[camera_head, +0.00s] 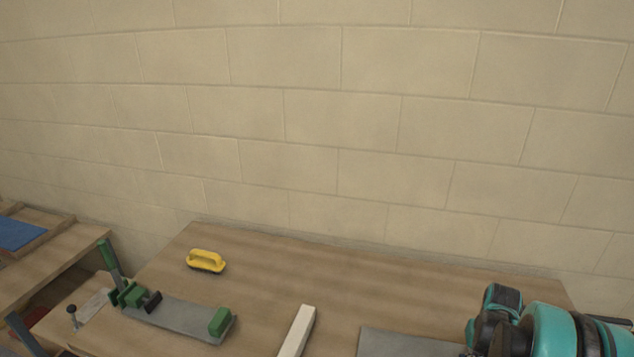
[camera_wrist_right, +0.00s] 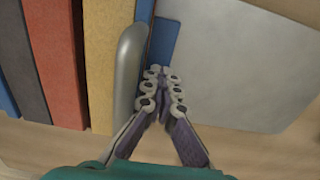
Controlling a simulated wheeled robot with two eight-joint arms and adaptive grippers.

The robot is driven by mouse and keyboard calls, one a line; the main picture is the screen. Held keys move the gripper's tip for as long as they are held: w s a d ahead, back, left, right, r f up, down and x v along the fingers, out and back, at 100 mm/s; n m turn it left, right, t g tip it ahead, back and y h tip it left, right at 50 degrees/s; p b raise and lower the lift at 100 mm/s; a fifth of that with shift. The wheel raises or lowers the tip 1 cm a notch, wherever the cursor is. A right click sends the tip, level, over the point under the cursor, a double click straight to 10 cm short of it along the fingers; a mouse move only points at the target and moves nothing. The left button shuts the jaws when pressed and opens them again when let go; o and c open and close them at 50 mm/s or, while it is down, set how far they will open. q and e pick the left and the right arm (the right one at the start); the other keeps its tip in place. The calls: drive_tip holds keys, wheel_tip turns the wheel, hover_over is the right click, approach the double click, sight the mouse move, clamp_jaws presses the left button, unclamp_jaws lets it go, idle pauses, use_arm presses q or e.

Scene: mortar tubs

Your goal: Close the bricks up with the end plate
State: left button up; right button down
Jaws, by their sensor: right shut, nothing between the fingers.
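In the right wrist view, several upright bricks stand in a row at the left: a dark grey brick (camera_wrist_right: 15,60), a red brick (camera_wrist_right: 55,60) and a yellow brick (camera_wrist_right: 98,65), with blue at the far left. A silver plate with a rounded top (camera_wrist_right: 127,70), which looks like the end plate, stands upright close beside the yellow brick; I cannot tell if they touch. A blue part (camera_wrist_right: 165,42) shows behind it. My right gripper (camera_wrist_right: 158,78) is shut and empty, its tips just right of the silver plate. My left gripper is in neither view.
A grey sheet (camera_wrist_right: 235,75) lies right of the gripper. In the head view, the wooden bench (camera_head: 330,265) holds a yellow-handled brush (camera_head: 206,261), a green-handled clamp fixture (camera_head: 180,318), a pale bar (camera_head: 297,331) and another grey plate (camera_head: 400,345). A block wall stands behind.

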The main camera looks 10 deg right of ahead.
drive_tip(key=shift+s+d, duration=0.2)
drive_tip(key=shift+d, duration=0.15)
drive_tip(key=shift+r, duration=0.3)
wheel_tip(320, 180, up, 9)
drive_tip(key=w+a+p, duration=0.1)
drive_tip(key=a+p, duration=0.1)
drive_tip(key=p, duration=0.5)
drive_tip(key=shift+w+a+r, duration=0.15)
drive_tip(key=shift+r, duration=0.05)
drive_tip(key=w+a+r+n+t+h+b, duration=0.1)
drive_tip(key=a+r, duration=0.2)
drive_tip(key=a, duration=0.4)
drive_tip(key=w+a+r+n+t+b, duration=0.1)
drive_tip(key=w+a+r+n+t, duration=0.15)
drive_tip(key=a, duration=0.55)
drive_tip(key=s+a+r+n+t+b, duration=0.1)
drive_tip(key=s+a+t, duration=0.1)
drive_tip(key=a, duration=0.6)
drive_tip(key=s+a+r+n+t+y, duration=0.1)
drive_tip(key=s+a, duration=0.2)
drive_tip(key=a, duration=0.5)
drive_tip(key=shift+s+a+t+b, duration=0.2)
drive_tip(key=shift+s+t+b, duration=0.15)
